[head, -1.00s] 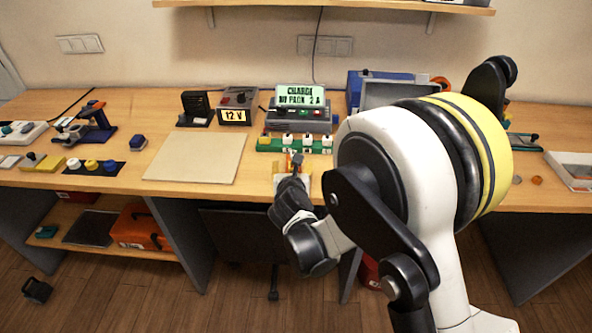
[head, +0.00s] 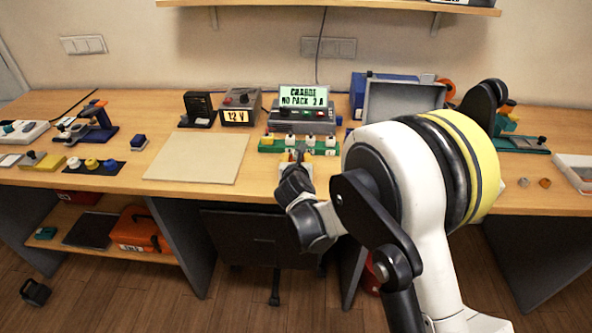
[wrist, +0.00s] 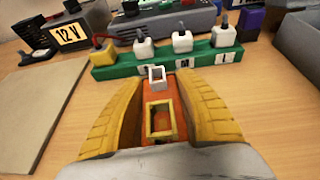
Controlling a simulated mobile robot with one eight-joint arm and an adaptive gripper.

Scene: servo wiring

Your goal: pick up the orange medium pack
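The orange pack (wrist: 178,104) lies between the two yellow fingers of my gripper (wrist: 160,78) in the wrist view. It has a pale yellow frame on top and a white square socket at its far end. The fingers stand one on each side of it; they look open, with a dark strip between the left finger and the pack. Whether the right finger touches it I cannot tell.
A green rack (wrist: 150,66) with white plugs and letters, M and L readable, stands just beyond the fingertips. A charger (head: 303,118) reading "NO PACK 2 A" is behind it. A 12 V box (head: 236,117) and a beige mat (head: 197,157) are to the left.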

